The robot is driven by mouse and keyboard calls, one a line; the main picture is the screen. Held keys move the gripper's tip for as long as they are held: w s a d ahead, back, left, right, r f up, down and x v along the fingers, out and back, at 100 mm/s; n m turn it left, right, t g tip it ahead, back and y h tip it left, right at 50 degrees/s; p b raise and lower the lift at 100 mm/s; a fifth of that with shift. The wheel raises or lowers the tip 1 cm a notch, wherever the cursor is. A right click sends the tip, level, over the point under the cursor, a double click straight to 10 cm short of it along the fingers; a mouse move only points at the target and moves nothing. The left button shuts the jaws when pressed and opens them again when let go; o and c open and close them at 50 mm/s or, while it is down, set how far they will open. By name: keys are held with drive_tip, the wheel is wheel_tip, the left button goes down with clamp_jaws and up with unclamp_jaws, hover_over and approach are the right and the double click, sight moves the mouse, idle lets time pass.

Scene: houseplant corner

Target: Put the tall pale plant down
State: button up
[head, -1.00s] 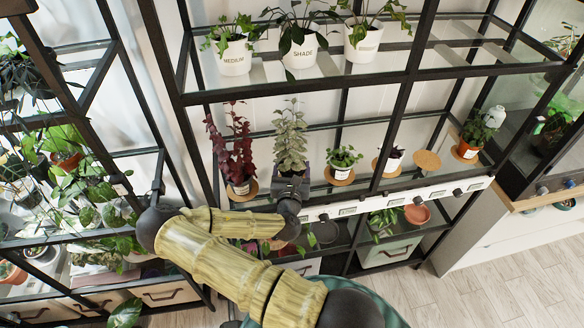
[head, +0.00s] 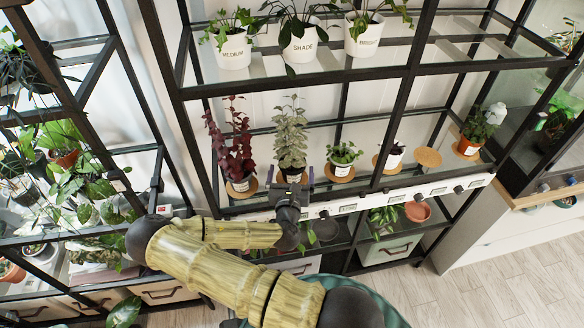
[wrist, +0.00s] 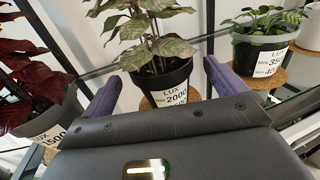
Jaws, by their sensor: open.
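The tall pale plant (head: 291,135) has grey-green leaves and a dark pot. It stands upright on the glass shelf between the dark red plant and a small green one. In the wrist view its black pot (wrist: 158,80) with a LUX 2000 label shows ahead of my gripper, and a bit of cork mat shows at its base. My gripper (head: 292,187) is open just in front of the pot. Its two purple-grey fingers (wrist: 160,90) are spread to either side, clear of the pot. The pot's lower part is partly hidden by my gripper.
The dark red plant (head: 233,145) stands close on the left on a cork mat. A small green plant (head: 343,155) and another small pot (head: 391,157) stand to the right. An empty cork mat (head: 428,157) lies farther right.

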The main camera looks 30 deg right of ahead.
drive_tip(key=v, duration=0.3)
drive_tip(key=p+v, duration=0.1)
drive_tip(key=v, duration=0.2)
drive_tip(key=shift+s+a+r, duration=0.15)
drive_tip(key=shift+a+r, duration=0.05)
drive_tip(key=shift+r, duration=0.05)
drive_tip(key=shift+s+a+f+p, duration=0.15)
drive_tip(key=shift+s+a+p, duration=0.1)
drive_tip(key=shift+s+p, duration=0.15)
drive_tip(key=shift+s+a+f+p, duration=0.1)
drive_tip(key=shift+s+a+p, duration=0.15)
drive_tip(key=shift+s, duration=0.25)
drive_tip(key=shift+d, duration=0.15)
